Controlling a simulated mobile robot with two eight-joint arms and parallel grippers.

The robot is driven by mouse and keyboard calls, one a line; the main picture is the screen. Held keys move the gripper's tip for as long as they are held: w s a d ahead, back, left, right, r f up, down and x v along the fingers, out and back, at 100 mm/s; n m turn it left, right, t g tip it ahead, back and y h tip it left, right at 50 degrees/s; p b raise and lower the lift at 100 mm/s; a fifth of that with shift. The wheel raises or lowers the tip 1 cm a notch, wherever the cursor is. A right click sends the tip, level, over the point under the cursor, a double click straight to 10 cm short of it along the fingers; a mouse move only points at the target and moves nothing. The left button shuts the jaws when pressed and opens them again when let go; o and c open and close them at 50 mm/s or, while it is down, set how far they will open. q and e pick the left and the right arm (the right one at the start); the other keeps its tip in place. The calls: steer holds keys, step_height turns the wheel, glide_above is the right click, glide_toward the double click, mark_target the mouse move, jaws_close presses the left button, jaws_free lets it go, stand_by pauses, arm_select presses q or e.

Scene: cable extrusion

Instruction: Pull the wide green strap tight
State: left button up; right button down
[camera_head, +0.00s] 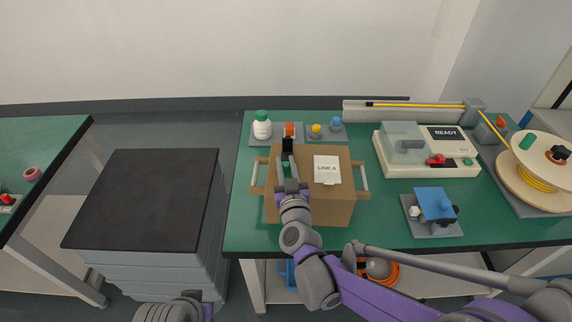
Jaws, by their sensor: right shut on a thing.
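A brown box (335,208) labelled "LINE A" stands on the green table, with a pale handle bar at each side. My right gripper (287,164) is over the left part of the box top, its jaws shut on a small green piece, which seems to be the wide green strap. Only a little green shows at the fingers; the rest of the strap is hidden by my gripper and arm, so I cannot tell whether it is slack. My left gripper (206,306) is low at the bottom edge, away from the table, mostly cut off.
Behind the box are a white bottle (262,127) with a green cap, a red-orange item (290,130), and yellow and blue knobs. A white machine reading "READY" (445,134), a blue fixture (434,205) and a cable spool (541,167) stand right. A black-topped cabinet (145,200) is left.

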steer(key=s, duration=0.5)
steer(key=shift+a, duration=0.15)
steer(key=c, duration=0.7)
jaws_free()
steer(key=shift+s, duration=0.1)
steer(key=s+d, duration=0.1)
steer(key=s, duration=0.9)
steer(key=shift+s+d, duration=0.2)
steer(key=shift+s, duration=0.05)
